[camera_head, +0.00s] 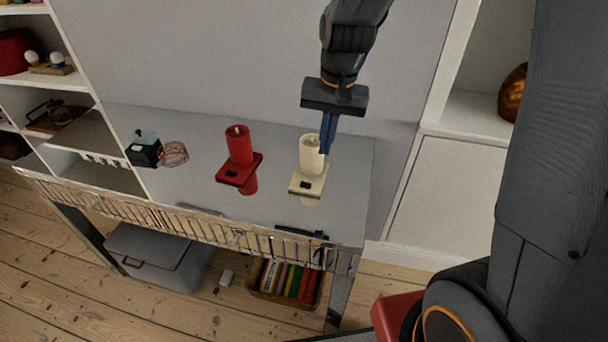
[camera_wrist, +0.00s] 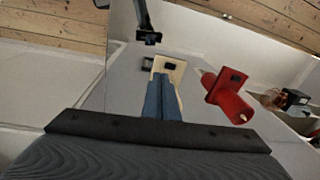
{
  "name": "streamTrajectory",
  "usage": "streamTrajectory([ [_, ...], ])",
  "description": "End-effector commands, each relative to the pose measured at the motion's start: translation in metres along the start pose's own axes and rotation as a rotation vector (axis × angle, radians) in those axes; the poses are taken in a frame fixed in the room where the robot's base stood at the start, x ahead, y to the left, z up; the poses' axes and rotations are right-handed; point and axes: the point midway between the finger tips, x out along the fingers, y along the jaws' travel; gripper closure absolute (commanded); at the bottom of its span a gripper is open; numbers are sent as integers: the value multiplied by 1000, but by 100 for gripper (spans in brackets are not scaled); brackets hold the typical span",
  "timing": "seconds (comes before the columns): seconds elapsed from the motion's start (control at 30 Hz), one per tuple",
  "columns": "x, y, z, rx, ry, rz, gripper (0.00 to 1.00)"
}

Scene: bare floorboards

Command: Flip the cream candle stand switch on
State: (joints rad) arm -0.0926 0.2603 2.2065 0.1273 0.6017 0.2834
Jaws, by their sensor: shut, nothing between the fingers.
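The cream candle stand (camera_head: 308,180) stands upright near the right end of the grey table, with a cream candle (camera_head: 311,152) on its square base. A small dark switch (camera_head: 305,185) sits on the front of the base; whether it is on or off is too small to tell. My gripper (camera_head: 325,150) points down with its blue fingers shut and empty, just behind and to the right of the candle. In the wrist view the shut fingers (camera_wrist: 163,92) cover much of the candle, and the cream base (camera_wrist: 170,66) with its dark switch (camera_wrist: 169,67) shows beyond them.
A red candle stand (camera_head: 238,168) stands to the left of the cream one and shows in the wrist view (camera_wrist: 227,95). A dark box (camera_head: 143,149) with a coiled wire (camera_head: 174,154) is further left. The table top (camera_head: 200,190) has free room between them.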

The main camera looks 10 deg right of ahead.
Motion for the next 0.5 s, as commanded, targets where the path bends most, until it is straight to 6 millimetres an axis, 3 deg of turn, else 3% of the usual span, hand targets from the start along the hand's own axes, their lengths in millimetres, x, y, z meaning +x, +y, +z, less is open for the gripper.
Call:
streamTrajectory([
  [0.1,6,-27,-20,68,-24,-16,100],
  [0.2,7,-37,-27,100,-32,-23,100],
  [0.5,7,-38,-28,105,-34,-24,100],
])
